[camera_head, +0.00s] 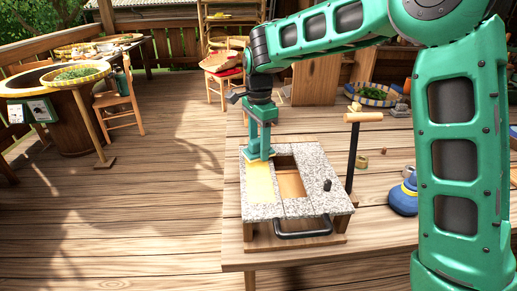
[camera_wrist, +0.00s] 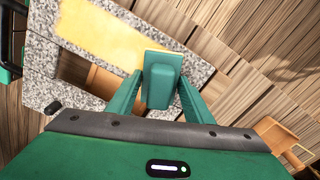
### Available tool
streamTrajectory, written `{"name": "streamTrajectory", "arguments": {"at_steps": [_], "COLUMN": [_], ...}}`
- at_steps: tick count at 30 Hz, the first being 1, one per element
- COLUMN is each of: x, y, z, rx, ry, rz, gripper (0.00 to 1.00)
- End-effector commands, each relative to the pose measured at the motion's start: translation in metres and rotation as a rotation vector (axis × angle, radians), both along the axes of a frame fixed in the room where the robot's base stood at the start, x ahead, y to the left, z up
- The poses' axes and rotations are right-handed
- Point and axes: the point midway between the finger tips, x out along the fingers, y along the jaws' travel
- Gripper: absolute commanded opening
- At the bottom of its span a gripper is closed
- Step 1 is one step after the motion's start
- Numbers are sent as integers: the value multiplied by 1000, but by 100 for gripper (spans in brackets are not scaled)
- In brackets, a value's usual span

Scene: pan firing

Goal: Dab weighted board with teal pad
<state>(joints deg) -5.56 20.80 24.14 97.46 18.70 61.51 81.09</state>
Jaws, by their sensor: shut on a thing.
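The speckled grey stone board (camera_head: 265,211) lies on a low wooden base on the table. A yellow panel (camera_head: 260,184) covers its left part, and an open slot with wood inside lies right of it. In the wrist view the yellow panel (camera_wrist: 105,35) and stone rim (camera_wrist: 42,88) also show. My gripper (camera_head: 260,140) points down over the far left end of the board. It is shut on the teal pad (camera_wrist: 162,72), which sits between the two fingers in the wrist view (camera_wrist: 160,98). I cannot tell whether the pad touches the board.
A black bar handle (camera_head: 302,232) is at the board's front, and a small black knob (camera_head: 327,185) on its right. A black post with a wooden crosspiece (camera_head: 362,117) stands to the right. A blue bag-like thing (camera_head: 404,198) lies farther right. The deck left of the table is open.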

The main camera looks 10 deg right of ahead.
Motion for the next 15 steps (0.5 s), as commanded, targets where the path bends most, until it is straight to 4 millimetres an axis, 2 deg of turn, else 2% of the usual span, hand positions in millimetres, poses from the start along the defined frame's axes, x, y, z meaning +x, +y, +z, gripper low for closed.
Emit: {"name": "streamTrajectory", "arguments": {"at_steps": [8,15], "x": [0,0], "y": [0,0], "z": [1,15], "rx": [0,0], "ry": [0,-1], "rz": [0,1], "gripper": [29,29]}}
